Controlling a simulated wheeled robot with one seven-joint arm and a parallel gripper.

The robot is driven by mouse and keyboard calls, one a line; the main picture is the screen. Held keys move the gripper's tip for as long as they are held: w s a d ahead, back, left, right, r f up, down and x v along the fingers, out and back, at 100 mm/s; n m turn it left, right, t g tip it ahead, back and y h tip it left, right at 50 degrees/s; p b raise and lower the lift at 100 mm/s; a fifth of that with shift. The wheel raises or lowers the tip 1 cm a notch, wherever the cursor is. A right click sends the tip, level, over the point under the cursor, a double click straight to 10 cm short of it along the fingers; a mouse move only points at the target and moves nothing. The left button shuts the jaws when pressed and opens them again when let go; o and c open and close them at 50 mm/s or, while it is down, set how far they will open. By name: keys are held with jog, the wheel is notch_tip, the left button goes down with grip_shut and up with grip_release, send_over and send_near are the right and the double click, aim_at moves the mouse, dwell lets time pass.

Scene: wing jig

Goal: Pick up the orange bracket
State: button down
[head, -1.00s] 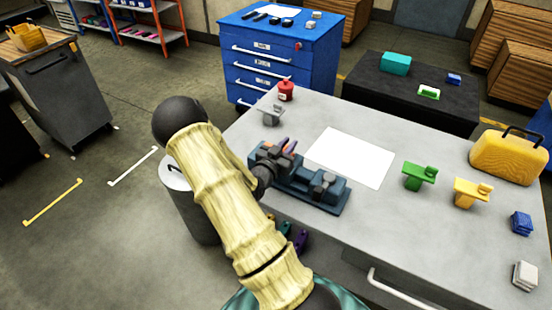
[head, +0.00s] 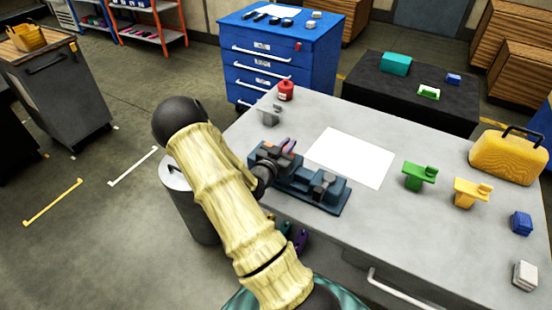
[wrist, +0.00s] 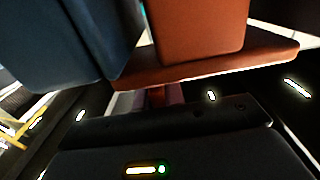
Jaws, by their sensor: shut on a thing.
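The orange bracket (wrist: 200,30) fills the upper middle of the wrist view, with an upright block above a wider flat plate. My gripper (wrist: 163,95) is shut on the bracket's lower part, close in front of the dark palm. The dark blue vise (head: 320,193) stands on the grey table. A dark blue block (wrist: 70,40), seemingly part of the vise, is close beside the bracket at left in the wrist view; I cannot tell whether they touch.
A white sheet (head: 350,158) lies behind the vise. A green bracket (head: 419,176) and a yellow one (head: 470,192) stand to the right. A grey bracket (head: 269,114) and a red container (head: 286,90) are at the back left. A yellow case (head: 507,157) is far right.

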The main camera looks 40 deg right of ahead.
jog(key=shift+r, duration=0.1)
dwell(0.7)
notch_tip(320, 180, up, 10)
jog(key=shift+f, duration=0.1)
dwell(0.5)
dwell(0.4)
